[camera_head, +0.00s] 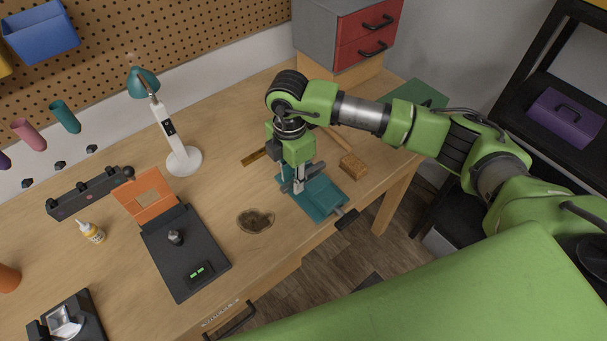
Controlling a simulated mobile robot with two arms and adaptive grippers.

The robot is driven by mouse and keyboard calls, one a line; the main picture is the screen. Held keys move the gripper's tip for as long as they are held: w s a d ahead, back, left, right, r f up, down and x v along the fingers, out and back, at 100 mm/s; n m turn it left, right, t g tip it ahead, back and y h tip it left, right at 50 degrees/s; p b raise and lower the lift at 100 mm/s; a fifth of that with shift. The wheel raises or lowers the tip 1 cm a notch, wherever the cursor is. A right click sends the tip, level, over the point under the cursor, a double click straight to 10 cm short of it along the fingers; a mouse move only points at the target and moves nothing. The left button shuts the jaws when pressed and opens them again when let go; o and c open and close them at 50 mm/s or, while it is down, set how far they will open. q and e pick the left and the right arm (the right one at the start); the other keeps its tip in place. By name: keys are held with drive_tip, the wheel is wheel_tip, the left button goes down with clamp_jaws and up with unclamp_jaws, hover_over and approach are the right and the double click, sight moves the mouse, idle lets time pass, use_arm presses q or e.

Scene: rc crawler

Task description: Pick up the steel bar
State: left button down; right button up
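My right gripper (293,190) points down over a teal fixture (322,200) with a black handle, near the front edge of the workbench. Grey metallic parts show at its fingertips, but they are too small to tell fingers from a held piece. I cannot pick out the steel bar for certain; the gripper and wrist cover part of the fixture. Whether the fingertips touch the fixture is also unclear. My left gripper is not in view.
A wooden block (353,166) lies right of the gripper, and a brass-coloured strip (254,156) lies left of it. A red-drawer cabinet (368,38) stands behind.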

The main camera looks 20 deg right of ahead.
clamp_jaws()
